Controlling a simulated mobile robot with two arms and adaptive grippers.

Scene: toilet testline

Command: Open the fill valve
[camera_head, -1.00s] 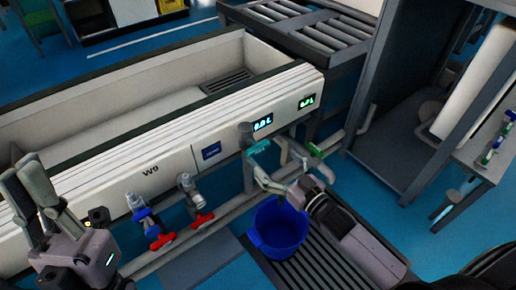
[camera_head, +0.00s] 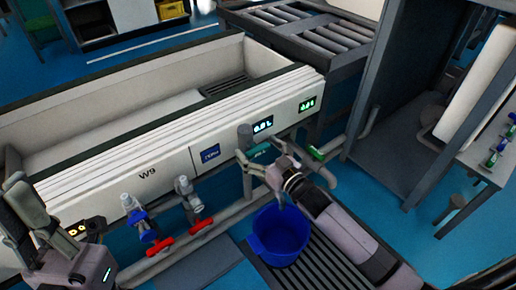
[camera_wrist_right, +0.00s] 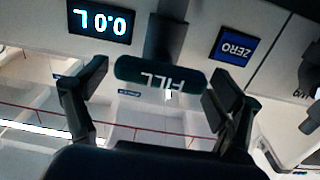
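The fill valve is a grey vertical pipe with a teal handle (camera_head: 258,153) on the front of the white tank. In the right wrist view its handle (camera_wrist_right: 160,78), lettered FILL, appears upside down between my fingers. My right gripper (camera_head: 262,168) is at the handle in the head view; in the right wrist view the gripper (camera_wrist_right: 155,96) is open, one finger on each side of the handle. A gap shows at each end, so it is not gripped. My left gripper (camera_head: 16,184) points up at the left edge, far from the valve; its finger opening is unclear.
A blue bucket (camera_head: 280,238) stands on the grating below the valve. Two taps, with a blue-and-red handle (camera_head: 152,236) and a red handle (camera_head: 200,224), are to the left. A green handle (camera_head: 316,152) is close on the right. The display (camera_wrist_right: 100,20) reads 0.0 L.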

